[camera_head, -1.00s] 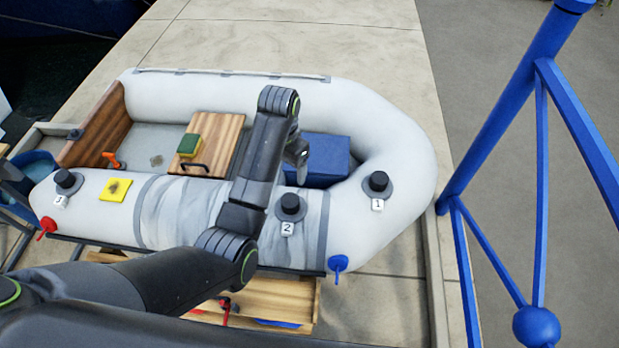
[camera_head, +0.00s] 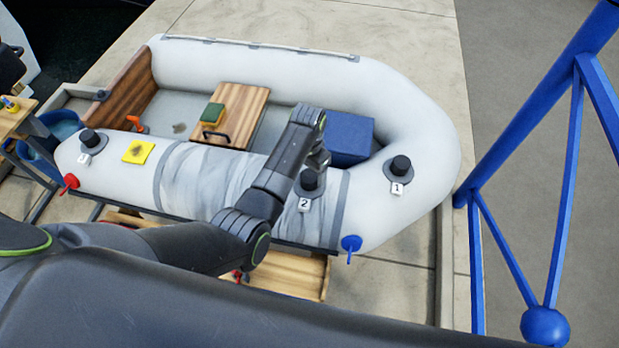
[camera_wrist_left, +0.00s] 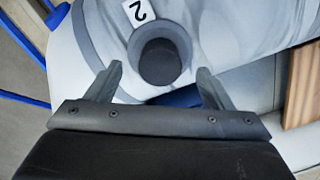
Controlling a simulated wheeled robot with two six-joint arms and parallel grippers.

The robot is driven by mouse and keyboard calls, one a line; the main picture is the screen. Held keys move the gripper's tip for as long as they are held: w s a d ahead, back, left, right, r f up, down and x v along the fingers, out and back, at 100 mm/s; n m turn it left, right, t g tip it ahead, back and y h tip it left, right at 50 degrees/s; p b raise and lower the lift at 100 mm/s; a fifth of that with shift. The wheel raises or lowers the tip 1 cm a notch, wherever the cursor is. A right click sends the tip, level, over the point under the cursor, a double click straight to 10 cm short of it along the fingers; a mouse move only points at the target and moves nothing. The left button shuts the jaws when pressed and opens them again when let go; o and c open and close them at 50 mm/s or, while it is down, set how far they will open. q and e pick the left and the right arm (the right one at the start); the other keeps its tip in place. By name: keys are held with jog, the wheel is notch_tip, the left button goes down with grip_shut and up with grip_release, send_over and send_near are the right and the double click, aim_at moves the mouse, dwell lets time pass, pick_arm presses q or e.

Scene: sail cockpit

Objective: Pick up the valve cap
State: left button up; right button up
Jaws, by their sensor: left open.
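Black valve caps stand on the white inflatable boat's tube. Cap 2 (camera_head: 311,180) is beside its number tag in the head view. Cap 1 (camera_head: 400,166) is to the right and cap 3 (camera_head: 91,140) at the far left. My left gripper (camera_head: 318,157) is just behind cap 2 in the head view, its fingers hard to make out. In the left wrist view, my left gripper (camera_wrist_left: 158,82) is open, with cap 2 (camera_wrist_left: 160,62) ahead of and between the two fingertips. I see no contact. My right gripper is not in view.
A blue railing (camera_head: 530,110) stands at the right. A wooden tray (camera_head: 300,275) is below the boat.

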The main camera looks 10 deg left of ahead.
aim_at(308, 177)
pick_arm(q)
jog(key=shift+a+f, duration=0.1)
jog(key=shift+f, duration=2.2)
jog(key=c, duration=1)
jog(key=shift+r, duration=0.1)
jog(key=shift+c, duration=0.2)
